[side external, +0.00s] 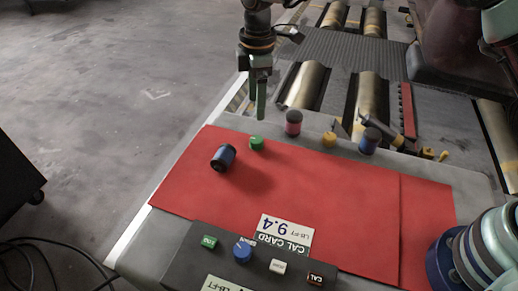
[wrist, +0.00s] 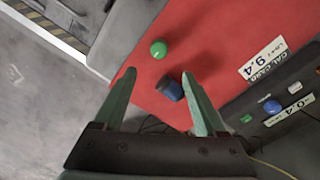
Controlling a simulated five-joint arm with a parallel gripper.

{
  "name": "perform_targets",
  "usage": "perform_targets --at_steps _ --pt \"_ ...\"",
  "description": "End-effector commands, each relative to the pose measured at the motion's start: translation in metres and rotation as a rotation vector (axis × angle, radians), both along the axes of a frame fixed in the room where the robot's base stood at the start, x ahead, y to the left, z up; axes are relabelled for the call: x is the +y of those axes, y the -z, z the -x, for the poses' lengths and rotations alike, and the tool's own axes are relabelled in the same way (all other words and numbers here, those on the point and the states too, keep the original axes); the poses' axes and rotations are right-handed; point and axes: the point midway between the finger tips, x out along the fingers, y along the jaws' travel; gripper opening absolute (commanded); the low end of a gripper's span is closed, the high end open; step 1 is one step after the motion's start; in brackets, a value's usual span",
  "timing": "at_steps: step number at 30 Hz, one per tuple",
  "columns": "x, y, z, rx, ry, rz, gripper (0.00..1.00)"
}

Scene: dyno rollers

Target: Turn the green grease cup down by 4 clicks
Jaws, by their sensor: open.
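The green grease cup (side external: 257,143), a small round green cap, stands at the far left part of the red mat (side external: 310,185). It also shows in the wrist view (wrist: 158,48), beyond my fingertips. My gripper (side external: 259,112) hangs above and behind the cup in the side view, pointing down, apart from it. In the wrist view my two green fingers (wrist: 159,75) are spread with nothing held between them. Any marks on the cup are too small to read.
A dark blue cylinder (side external: 223,157) lies on the mat close to the cup; in the wrist view it appears between my fingers, below them. A control box (side external: 180,262) is in front.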

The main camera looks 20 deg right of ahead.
Motion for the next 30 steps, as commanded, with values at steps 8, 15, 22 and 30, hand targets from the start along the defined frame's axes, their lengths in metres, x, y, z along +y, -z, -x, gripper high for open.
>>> perform_targets --at_steps 8,15,22,30 --pt "-0.001 0.041 0.0 0.005 0.001 0.002 0.73" --pt "-0.001 0.086 -0.002 0.002 0.002 0.002 0.73" --pt "-0.001 0.112 -0.003 0.001 0.002 0.001 0.73" --pt "-0.001 0.118 -0.003 0.0 0.002 0.0 0.73"
